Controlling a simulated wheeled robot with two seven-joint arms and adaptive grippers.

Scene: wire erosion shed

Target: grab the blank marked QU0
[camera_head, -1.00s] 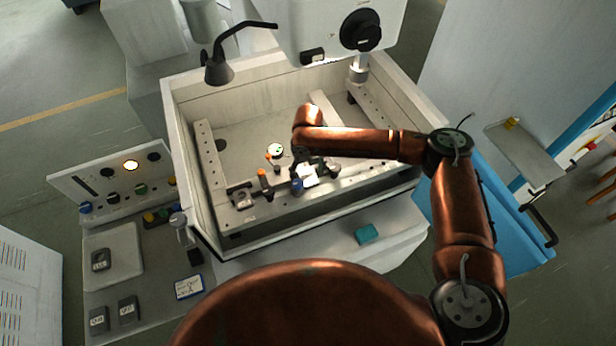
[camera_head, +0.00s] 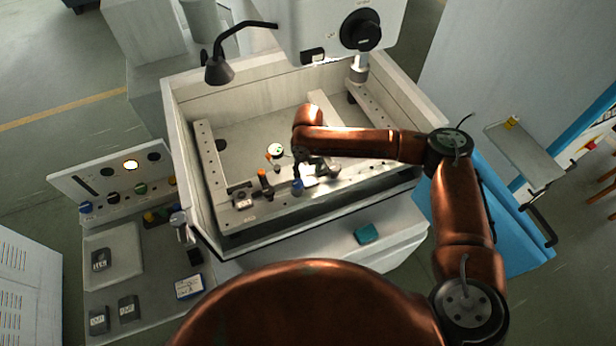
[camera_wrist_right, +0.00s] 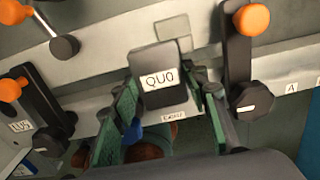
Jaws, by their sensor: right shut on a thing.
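In the head view my right gripper (camera_head: 310,170) is low inside the tank at the front rail, and the arm and fingers largely hide the blank there. My left gripper is not in view.
Clamps with orange knobs (camera_wrist_right: 252,20) stand close on both sides of the blank. Another dark blank (camera_head: 241,198) sits on the rail to the left. Several dark blanks (camera_head: 127,308) lie on the left bench. A black lamp (camera_head: 219,70) hangs over the tank's left back.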

